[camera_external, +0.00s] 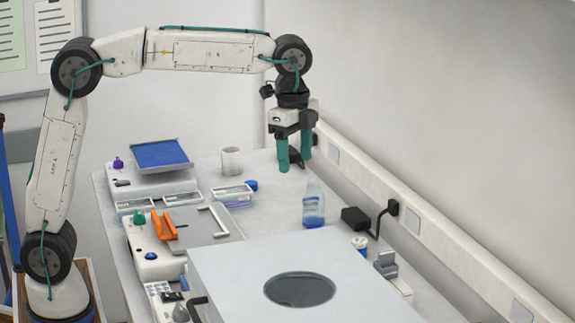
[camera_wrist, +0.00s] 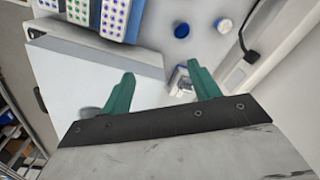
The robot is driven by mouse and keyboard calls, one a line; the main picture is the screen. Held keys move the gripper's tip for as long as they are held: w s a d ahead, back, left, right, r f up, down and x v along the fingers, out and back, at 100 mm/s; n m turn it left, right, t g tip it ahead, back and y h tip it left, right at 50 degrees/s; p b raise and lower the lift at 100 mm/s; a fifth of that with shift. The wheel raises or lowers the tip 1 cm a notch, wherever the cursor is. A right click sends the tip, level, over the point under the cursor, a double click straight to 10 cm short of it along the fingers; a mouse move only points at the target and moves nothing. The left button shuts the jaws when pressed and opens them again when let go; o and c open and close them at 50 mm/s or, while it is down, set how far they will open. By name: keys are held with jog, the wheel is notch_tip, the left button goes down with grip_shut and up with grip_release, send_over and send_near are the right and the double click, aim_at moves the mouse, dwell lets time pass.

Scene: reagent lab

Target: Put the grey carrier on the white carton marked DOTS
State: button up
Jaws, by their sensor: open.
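A small grey block with an upright part, which looks like the grey carrier (camera_external: 386,264), stands near the wall, right of the large white box. In the wrist view a grey and white object (camera_wrist: 181,82) beside my right finger may be the same carrier, partly hidden. My gripper (camera_external: 295,165) hangs empty above the bench, fingers apart and pointing down; both fingers also show in the wrist view (camera_wrist: 163,84). White blocks with rows of coloured dots (camera_wrist: 112,18) lie at the top of the wrist view. I cannot read DOTS lettering on any of them.
A large white box (camera_external: 230,275) with a round opening fills the bench front. A bottle with blue liquid (camera_external: 313,207), a black adapter (camera_external: 355,219) and a white-and-blue jar (camera_external: 359,244) stand near the wall. An orange holder (camera_external: 167,227) and a mug (camera_external: 231,161) stand further left.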

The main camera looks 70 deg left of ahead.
jog(key=s+a+f+n, duration=0.2)
jog(key=s+a+n, duration=0.15)
jog(key=s, duration=0.55)
jog(key=s+a+f+n, duration=0.15)
jog(key=s+a, duration=0.25)
jog(key=s, duration=0.5)
jog(key=s+a+f+n, duration=0.2)
jog(key=s+a+n, duration=0.15)
jog(key=s, duration=0.55)
jog(key=s+a+f+n+t, duration=0.1)
jog(key=s+a+f+n, duration=0.1)
jog(key=s+f, duration=0.5)
jog(key=shift+s+n, duration=0.45)
jog(key=shift+s, duration=0.7)
